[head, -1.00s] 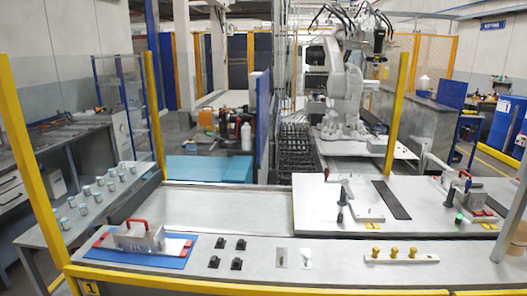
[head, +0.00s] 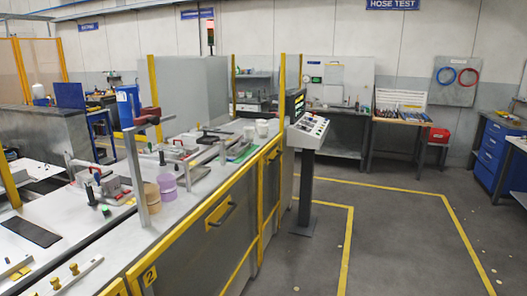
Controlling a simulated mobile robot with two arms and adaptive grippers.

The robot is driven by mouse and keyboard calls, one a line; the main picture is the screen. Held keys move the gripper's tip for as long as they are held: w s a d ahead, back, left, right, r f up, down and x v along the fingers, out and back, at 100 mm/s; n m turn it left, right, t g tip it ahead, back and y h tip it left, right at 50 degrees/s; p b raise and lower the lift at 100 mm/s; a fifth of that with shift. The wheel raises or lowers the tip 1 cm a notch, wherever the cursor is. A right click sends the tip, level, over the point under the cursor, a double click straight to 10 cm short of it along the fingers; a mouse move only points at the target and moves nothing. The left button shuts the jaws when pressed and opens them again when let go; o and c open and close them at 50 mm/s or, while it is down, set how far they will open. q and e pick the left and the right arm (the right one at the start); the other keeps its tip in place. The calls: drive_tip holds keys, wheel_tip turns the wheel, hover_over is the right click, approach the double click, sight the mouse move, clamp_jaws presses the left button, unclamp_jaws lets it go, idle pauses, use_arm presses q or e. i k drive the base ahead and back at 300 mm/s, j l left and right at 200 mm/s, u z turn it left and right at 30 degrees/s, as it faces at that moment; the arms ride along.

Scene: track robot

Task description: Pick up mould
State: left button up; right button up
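I cannot pick out with certainty which thing is the mould. A grey metal block (head: 112,187) sits under a toggle clamp with a red handle on the bench at the left. Farther along the bench, more clamp fixtures (head: 180,148) hold parts too small to make out. Neither of my grippers shows in the head view.
The long bench has yellow-framed front doors (head: 222,218) and an upright grey post (head: 137,180). A control console (head: 308,132) stands at the bench's far end. The floor (head: 400,245) at the right is clear.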

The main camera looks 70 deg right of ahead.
sight(233, 154)
drive_tip(key=z, duration=1.95)
drive_tip(key=i+l, duration=0.55)
drive_tip(key=i+u, duration=0.05)
